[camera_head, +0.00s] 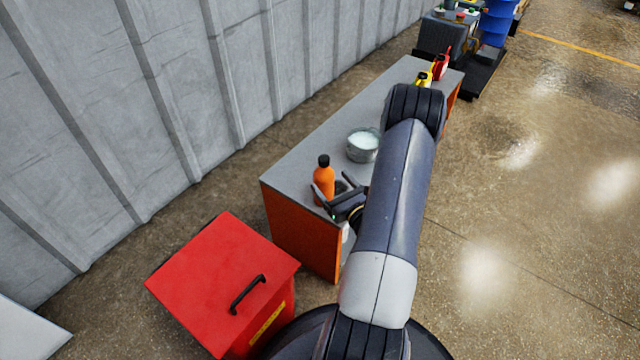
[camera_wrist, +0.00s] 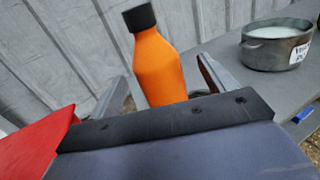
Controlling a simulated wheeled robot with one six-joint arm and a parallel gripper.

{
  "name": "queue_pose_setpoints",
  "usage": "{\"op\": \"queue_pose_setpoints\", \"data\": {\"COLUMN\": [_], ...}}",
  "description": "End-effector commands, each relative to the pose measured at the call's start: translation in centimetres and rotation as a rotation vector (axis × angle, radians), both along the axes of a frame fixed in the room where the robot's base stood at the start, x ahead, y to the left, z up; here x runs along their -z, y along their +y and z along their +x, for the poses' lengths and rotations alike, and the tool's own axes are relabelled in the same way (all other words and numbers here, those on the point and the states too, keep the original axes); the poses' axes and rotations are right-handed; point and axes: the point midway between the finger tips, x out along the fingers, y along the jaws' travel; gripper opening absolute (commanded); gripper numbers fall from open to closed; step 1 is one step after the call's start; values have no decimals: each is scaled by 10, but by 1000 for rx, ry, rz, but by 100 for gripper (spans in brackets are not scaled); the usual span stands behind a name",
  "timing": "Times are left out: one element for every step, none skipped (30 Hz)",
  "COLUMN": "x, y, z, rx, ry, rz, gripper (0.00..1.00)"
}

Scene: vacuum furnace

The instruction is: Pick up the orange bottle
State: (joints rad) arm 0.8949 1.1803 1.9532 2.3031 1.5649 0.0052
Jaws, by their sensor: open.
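The orange bottle (camera_head: 323,184) with a black cap stands upright near the close end of a grey-topped bench. In the wrist view the bottle (camera_wrist: 158,62) rises just beyond my gripper, in line with the gap between the two fingers. My gripper (camera_head: 333,193) is open, right beside the bottle at its right side in the head view. In the wrist view one finger of my gripper (camera_wrist: 162,90) shows on each side of the bottle. The bottle's lower part is hidden behind the gripper body, so I cannot tell whether a finger touches it.
A metal pot (camera_head: 362,146) with white contents stands behind the bottle on the bench (camera_head: 300,160). Yellow (camera_head: 424,78) and red (camera_head: 441,66) bottles stand at the far end. A red lidded bin (camera_head: 215,285) is in front of the bench. A corrugated wall (camera_head: 150,90) runs along the left.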

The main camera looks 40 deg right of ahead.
Motion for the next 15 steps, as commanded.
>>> {"op": "queue_pose_setpoints", "data": {"x": [0, 0, 0, 0, 0, 0, 1, 1, 1, 1, 1, 0, 0, 0, 0], "y": [0, 0, 0, 0, 1, 1, 1, 2, 3, 3, 4, 4, 4, 3, 3], "z": [5, 6, 8, 10, 12, 15, 19, 23, 29, 34, 38, 44, 48, 52, 55], "rx": [-1, 0, -1, -1, -1, -1, -1, -3, -3, -3, -4, -2, -2, -3, -1], "ry": [-2, -2, -2, -2, -2, -2, -2, -2, -3, -4, -3, -3, -3, -3, -1], "rz": [-1, -1, -1, -1, -1, -1, -1, -1, -2, -3, -2, -1, -2, -2, -1], "gripper": [79, 79, 79, 79, 79, 79, 79, 79, 79, 79, 79, 79, 79, 79, 79]}}
